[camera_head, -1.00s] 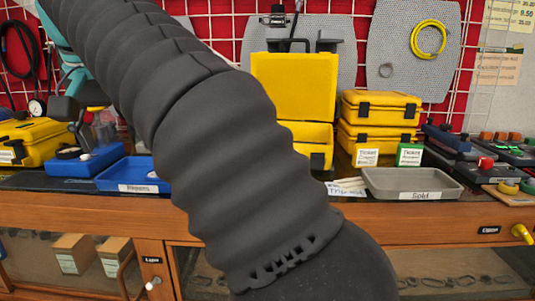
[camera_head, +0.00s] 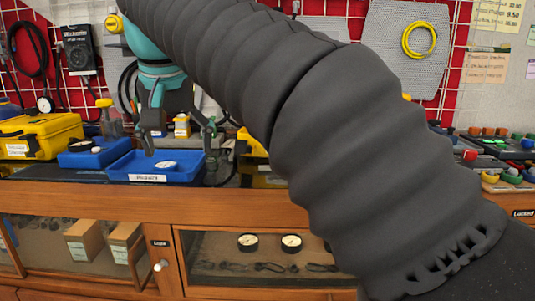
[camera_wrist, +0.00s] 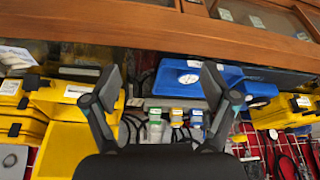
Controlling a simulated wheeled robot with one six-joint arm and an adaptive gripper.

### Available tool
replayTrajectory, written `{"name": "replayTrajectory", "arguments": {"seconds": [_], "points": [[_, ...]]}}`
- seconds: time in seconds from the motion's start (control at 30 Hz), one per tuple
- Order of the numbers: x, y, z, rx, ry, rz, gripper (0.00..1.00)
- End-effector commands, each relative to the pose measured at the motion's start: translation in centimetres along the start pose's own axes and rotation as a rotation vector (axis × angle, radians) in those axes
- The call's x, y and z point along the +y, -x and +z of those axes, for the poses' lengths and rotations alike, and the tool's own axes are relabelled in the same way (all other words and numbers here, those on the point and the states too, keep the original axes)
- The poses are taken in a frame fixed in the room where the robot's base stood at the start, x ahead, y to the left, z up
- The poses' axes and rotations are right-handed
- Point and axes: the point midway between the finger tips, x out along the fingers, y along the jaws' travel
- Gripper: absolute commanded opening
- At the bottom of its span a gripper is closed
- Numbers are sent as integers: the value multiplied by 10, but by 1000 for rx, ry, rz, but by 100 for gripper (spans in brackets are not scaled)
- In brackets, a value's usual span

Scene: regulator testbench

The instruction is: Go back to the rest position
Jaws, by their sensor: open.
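My gripper (camera_head: 180,138) hangs fingers-down at the left of the head view, above and around the back of a blue tray (camera_head: 190,178). Its two dark fingers are spread apart, with nothing seen between them. In the wrist view my gripper (camera_wrist: 161,85) also shows open and empty. A small white-faced gauge (camera_head: 165,165) lies in the blue tray, which has a white label on its front. My dark ribbed arm crosses the head view from upper left to lower right and hides much of the bench's middle and right.
A yellow case (camera_head: 40,137) and a blue box (camera_head: 94,151) stand left of the tray. Yellow cases (camera_wrist: 62,140) show at the left of the wrist view. A wooden front edge (camera_head: 100,197) runs along the bench. Hoses and a gauge hang on the red back wall.

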Motion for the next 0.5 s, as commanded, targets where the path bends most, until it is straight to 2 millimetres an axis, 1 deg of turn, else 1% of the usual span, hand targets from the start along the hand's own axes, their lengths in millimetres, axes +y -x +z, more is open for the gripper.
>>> {"name": "replayTrajectory", "arguments": {"seconds": [0.03, 0.07, 0.13, 0.2, 0.27, 0.3, 0.37, 0.4, 0.47, 0.5], "points": [[17, -3, 3, 3, -7, 3, 85], [26, -5, 5, 4, -9, 3, 85], [51, -13, 12, 10, -15, 4, 85], [77, -22, 22, 16, -21, 6, 85], [99, -30, 33, 22, -28, 7, 85], [113, -36, 41, 25, -32, 8, 85], [133, -45, 55, 32, -39, 10, 85], [146, -52, 65, 37, -44, 12, 85], [164, -62, 81, 44, -53, 13, 85], [176, -70, 93, 49, -60, 16, 85]]}}
